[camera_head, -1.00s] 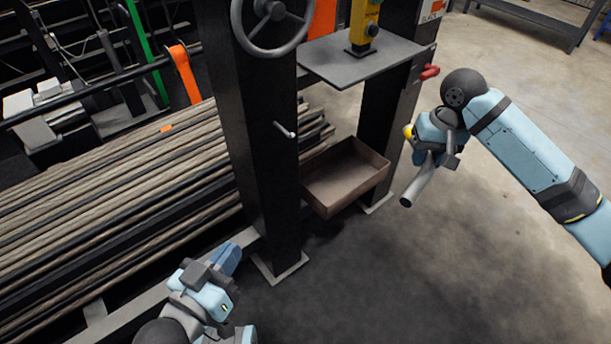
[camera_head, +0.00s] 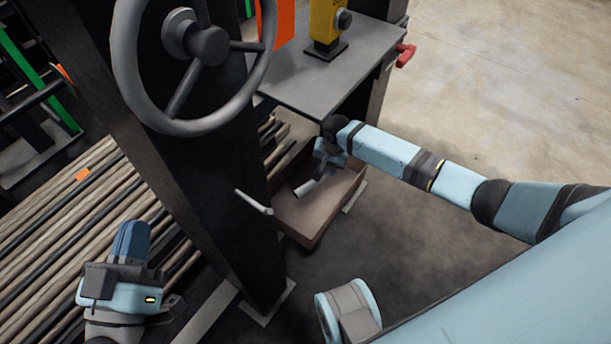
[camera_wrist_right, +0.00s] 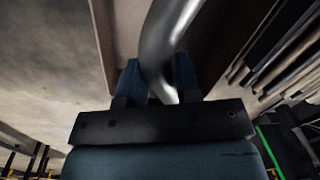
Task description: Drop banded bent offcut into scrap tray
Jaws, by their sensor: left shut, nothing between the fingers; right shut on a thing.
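The bent offcut (camera_head: 306,187) is a short silver tube; its band cannot be made out. My right gripper (camera_head: 323,168) is shut on it over the scrap tray. In the right wrist view the curved tube (camera_wrist_right: 165,38) sits between the blue fingers (camera_wrist_right: 160,78). The scrap tray (camera_head: 328,216) is a brown open box on the floor beside the machine post. The tube's lower end shows against the tray's inside; whether it touches the bottom cannot be told. My left gripper (camera_head: 131,240) is shut and empty at the lower left, over the bars.
A dark post (camera_head: 225,190) with a handwheel (camera_head: 127,65) and a small lever (camera_head: 254,202) stands left of the tray. A grey shelf (camera_head: 335,75) overhangs the tray's back. Long bars (camera_head: 60,225) lie at left. Floor at right is open.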

